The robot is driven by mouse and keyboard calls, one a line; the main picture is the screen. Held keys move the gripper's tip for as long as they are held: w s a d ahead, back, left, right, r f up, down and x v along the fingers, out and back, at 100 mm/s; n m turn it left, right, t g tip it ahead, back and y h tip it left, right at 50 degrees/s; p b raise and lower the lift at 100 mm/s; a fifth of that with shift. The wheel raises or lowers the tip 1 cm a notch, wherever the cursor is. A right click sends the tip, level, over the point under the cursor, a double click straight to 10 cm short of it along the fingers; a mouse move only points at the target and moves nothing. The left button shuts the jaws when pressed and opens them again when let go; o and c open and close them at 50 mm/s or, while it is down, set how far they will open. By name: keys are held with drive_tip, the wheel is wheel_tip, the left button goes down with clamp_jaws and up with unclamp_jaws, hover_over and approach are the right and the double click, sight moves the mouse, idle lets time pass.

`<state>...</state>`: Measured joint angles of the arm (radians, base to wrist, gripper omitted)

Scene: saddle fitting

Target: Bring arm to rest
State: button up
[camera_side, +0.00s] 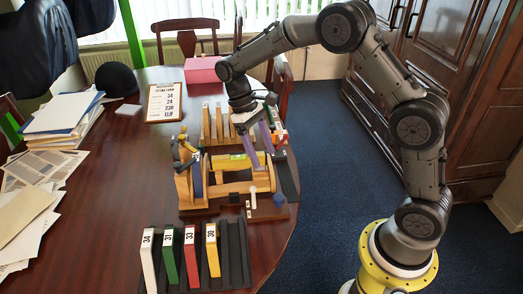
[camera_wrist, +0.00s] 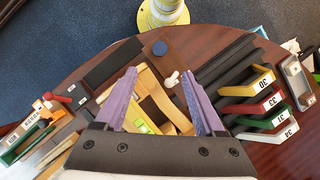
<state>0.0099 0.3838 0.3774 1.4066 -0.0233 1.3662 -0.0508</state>
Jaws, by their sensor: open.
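My gripper (camera_side: 261,155) hangs over the right side of the wooden saddle fixture (camera_side: 232,187) on the table, its purple fingers pointing down. In the wrist view the two purple fingers (camera_wrist: 160,78) are wide apart with nothing held between them. The yellow wooden fixture (camera_wrist: 153,84) shows below and between them. Whether the fingers touch the fixture cannot be told. My arm is still bent out over the table edge.
A dark rack (camera_side: 236,262) holds numbered white, green, red and yellow pieces at the front. Upright wooden pieces (camera_side: 216,122) stand behind the fixture. A printed card (camera_side: 164,102), a pink box (camera_side: 203,70) and papers (camera_side: 62,118) lie around. Bare table (camera_side: 110,190) is on the left.

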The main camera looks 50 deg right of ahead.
sight(279, 197)
drive_tip(key=shift+f, duration=0.1)
idle(0.7)
drive_tip(key=x, duration=1.3)
drive_tip(key=shift+s+f, duration=0.1)
drive_tip(key=shift+f, duration=0.25)
clamp_jaws()
